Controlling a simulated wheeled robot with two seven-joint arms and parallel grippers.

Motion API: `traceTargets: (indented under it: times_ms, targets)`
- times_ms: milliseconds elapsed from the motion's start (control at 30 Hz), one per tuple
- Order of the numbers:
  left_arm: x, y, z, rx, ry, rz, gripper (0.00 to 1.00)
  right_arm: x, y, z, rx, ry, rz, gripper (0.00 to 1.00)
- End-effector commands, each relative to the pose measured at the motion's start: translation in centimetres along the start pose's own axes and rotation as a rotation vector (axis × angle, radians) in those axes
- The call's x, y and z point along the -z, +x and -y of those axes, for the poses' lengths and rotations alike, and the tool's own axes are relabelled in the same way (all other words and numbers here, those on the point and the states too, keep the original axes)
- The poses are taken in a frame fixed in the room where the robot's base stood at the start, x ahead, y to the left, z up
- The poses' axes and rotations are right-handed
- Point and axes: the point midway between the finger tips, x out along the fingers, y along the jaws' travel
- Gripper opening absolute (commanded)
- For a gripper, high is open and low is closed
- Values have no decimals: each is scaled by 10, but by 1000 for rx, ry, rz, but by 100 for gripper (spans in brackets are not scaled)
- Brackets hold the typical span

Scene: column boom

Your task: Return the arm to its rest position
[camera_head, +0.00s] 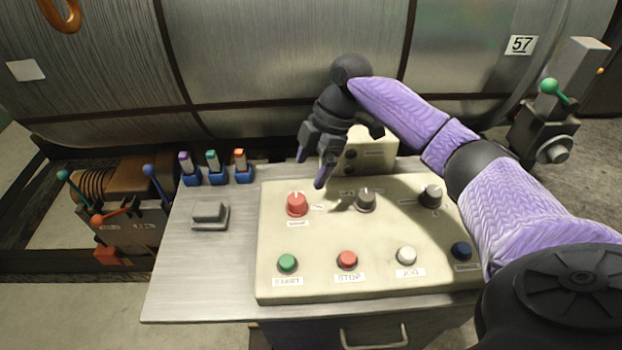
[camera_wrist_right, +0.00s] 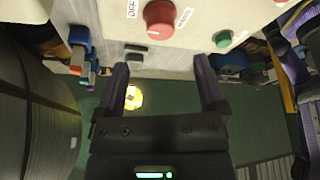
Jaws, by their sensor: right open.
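My right gripper (camera_head: 312,168) hangs over the back left part of the cream control panel (camera_head: 330,279), behind the red knob (camera_head: 297,204). Its two purple-tipped fingers point down and stand apart with nothing between them. In the right wrist view the open fingers (camera_wrist_right: 166,85) also show empty, with the red knob (camera_wrist_right: 160,19) beyond them. My right arm, in a purple sleeve, reaches in from the right across the panel's back right corner. My left gripper is not in view.
The panel carries a green button (camera_head: 287,263), a red button (camera_head: 347,260) and several knobs. A grey switch (camera_head: 209,214) and several coloured markers sit on the metal table (camera_head: 180,284) at left. Levers stand at far left, and a green-knobbed lever (camera_head: 549,86) at right. A large cylinder (camera_head: 280,60) spans the back.

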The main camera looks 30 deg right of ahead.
Motion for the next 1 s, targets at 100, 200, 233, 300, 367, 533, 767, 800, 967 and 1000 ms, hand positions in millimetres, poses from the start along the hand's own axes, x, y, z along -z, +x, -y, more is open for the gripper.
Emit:
traceTargets:
  times_ms: [100, 200, 233, 300, 367, 533, 767, 800, 967, 1000]
  targets:
    - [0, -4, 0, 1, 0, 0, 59, 0, -16, 0, -1, -1, -2, 90]
    - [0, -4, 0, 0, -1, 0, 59, 0, -19, 0, -1, -1, -2, 90]
    - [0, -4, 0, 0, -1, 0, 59, 0, -19, 0, -1, -1, -2, 90]
    - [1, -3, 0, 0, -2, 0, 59, 0, -18, 0, 0, -1, -2, 90]
    - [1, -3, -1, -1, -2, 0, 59, 0, -18, 0, 0, -1, -2, 90]
    - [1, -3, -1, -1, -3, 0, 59, 0, -18, 0, 0, -1, -2, 90]
    - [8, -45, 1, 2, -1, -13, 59, 17, -61, 0, -12, -5, -3, 90]
    - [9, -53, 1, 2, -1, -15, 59, 21, -70, 0, -14, -6, -4, 90]
    - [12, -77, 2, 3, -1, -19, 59, 31, -94, 0, -19, -8, -5, 90]
    - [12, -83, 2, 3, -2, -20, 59, 33, -100, 0, -20, -9, -5, 90]
